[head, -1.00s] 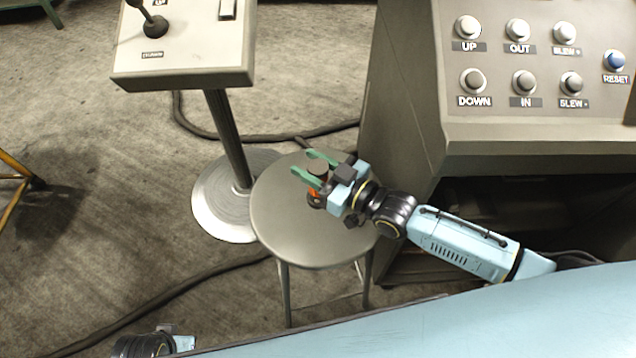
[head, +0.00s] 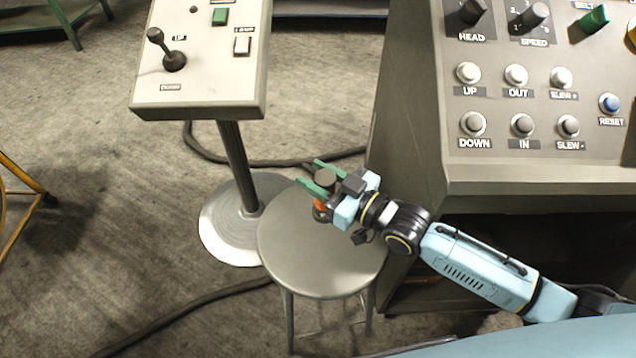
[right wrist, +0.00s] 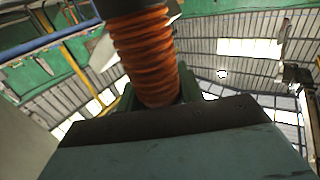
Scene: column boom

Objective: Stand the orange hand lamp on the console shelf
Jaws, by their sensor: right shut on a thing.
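The orange hand lamp shows in the head view as a dark round end (head: 325,177) with a bit of orange (head: 320,206) below it. My right gripper (head: 313,178), with green fingers, is shut on it over the round stool (head: 315,262). I cannot tell whether the lamp touches the stool seat. In the right wrist view the lamp's ribbed orange handle (right wrist: 148,58) rises from between the fingers, its top cut off by the frame. The grey console (head: 540,180) stands to the right, with a dark recess under its sloped panel. My left gripper is out of view.
A pedestal control box (head: 200,95) with a joystick stands behind and left of the stool, on a round base (head: 222,245). Dark cables (head: 185,305) lie on the floor. A yellow frame (head: 20,185) is at the left edge. The floor at left is mostly clear.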

